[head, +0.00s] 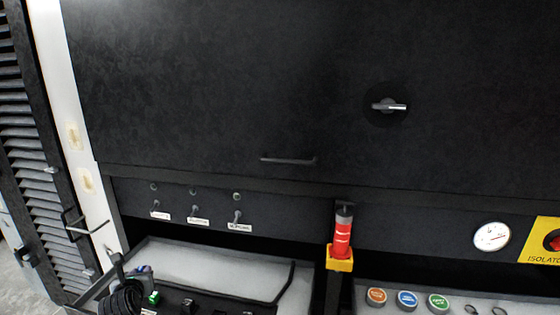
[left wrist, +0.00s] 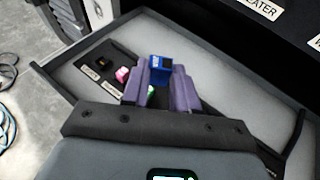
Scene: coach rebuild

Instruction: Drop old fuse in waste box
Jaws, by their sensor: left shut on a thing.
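In the left wrist view, my left gripper (left wrist: 160,88) has its purple fingers shut on a small blue block-shaped fuse (left wrist: 160,66). The held fuse is above an open tray (left wrist: 230,75) with a pale lining. In the head view, my left gripper (head: 138,276) shows small at the lower left, over the tray's left side, with a bit of blue at its tip. I cannot make out a box clearly marked as waste. My right gripper is not in view.
A black labelled strip in the tray holds a pink piece (left wrist: 122,74) and a green piece (head: 154,297). A red cylinder (head: 342,238) stands in a yellow holder right of the tray. Switches (head: 195,210) line the dark panel above.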

